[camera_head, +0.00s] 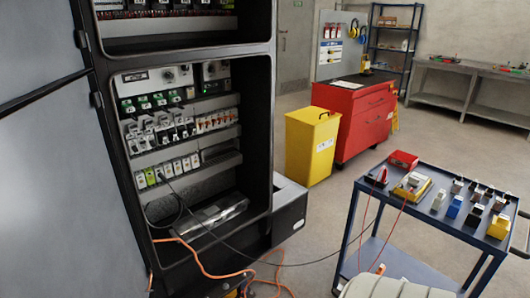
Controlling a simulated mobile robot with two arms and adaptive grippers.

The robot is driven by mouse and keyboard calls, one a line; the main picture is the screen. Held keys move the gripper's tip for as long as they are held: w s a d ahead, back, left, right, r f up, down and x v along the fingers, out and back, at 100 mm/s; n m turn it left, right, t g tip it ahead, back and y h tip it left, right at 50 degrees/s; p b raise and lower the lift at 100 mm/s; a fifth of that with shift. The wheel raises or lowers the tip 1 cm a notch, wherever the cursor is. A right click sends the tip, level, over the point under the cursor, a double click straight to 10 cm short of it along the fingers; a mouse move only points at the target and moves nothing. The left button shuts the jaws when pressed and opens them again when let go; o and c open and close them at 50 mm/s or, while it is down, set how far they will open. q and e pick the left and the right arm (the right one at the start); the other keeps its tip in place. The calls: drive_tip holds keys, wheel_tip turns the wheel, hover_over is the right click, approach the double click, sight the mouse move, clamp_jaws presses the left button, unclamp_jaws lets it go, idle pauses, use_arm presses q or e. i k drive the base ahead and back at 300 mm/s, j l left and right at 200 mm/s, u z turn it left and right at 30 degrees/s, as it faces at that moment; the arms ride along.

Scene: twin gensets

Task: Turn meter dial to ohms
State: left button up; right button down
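A yellow-edged device with a pale face (411,186), which looks like the meter, lies on top of the blue cart (432,205) at the right. Its dial is too small to read, so I cannot tell its setting. Thin red leads hang from the cart top near it, and a dark lead runs from the cabinet toward the cart. A small red and dark item (379,178) is left of the meter. Neither of my grippers shows in this view.
An open electrical cabinet (180,130) with rows of breakers stands at the left. A red box (403,159) and several small blocks share the cart top. A yellow bin (312,147) and red tool cabinet (358,118) stand behind. Orange cables (205,267) lie near the cabinet base.

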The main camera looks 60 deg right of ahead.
sight(412, 181)
drive_tip(key=z, duration=2.8)
